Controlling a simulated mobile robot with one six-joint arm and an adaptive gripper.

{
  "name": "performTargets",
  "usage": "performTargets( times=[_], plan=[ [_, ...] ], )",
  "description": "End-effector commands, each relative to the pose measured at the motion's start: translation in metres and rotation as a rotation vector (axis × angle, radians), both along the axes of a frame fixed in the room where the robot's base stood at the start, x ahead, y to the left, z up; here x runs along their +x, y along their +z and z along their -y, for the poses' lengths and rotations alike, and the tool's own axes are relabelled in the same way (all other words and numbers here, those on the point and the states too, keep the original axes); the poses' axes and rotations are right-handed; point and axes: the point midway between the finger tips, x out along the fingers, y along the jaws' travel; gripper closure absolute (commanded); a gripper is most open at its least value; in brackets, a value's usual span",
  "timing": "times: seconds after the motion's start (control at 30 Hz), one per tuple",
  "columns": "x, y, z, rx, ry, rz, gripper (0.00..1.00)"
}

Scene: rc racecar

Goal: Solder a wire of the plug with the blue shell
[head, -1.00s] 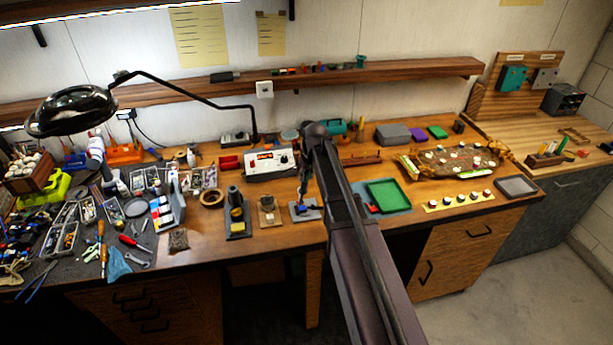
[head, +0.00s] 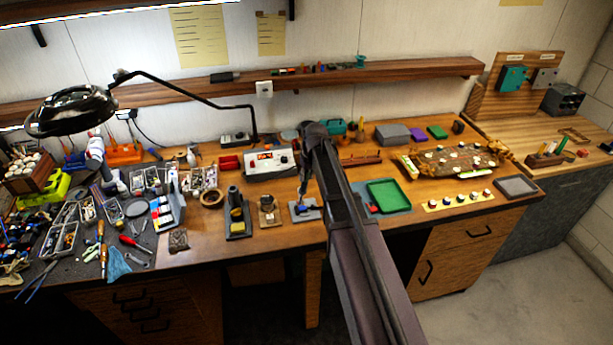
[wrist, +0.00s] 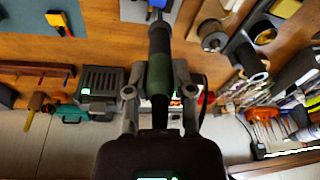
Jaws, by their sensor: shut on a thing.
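My gripper (wrist: 159,95) is shut on a soldering iron with a dark green and black handle (wrist: 158,70), which points away from the wrist toward the top of the wrist view. A small blue part (wrist: 157,3), likely the blue-shelled plug, sits on a grey pad (wrist: 133,12) at the top edge there. In the head view my gripper (head: 305,183) hangs over the same grey pad (head: 313,214). Whether the iron's tip touches the plug or a wire cannot be told. The wires are too small to make out.
A white station with a red display (head: 262,172) stands behind the pad. A stand with a yellow sponge (head: 237,226) and a wooden holder (head: 268,213) are to the left. A green tray (head: 388,195) lies to the right. Tools crowd the far left.

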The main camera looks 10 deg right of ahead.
Motion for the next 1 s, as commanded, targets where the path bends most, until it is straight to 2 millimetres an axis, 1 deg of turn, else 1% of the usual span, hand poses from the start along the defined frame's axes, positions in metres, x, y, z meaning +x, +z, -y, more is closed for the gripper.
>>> performTargets(
  times=[0.57, 1.0],
  plan=[
    [0.000, 0.001, 0.000, 0.000, 0.000, 0.001, 1.00],
    [0.000, 0.025, 0.000, 0.000, 0.000, 0.001, 1.00]
  ],
)
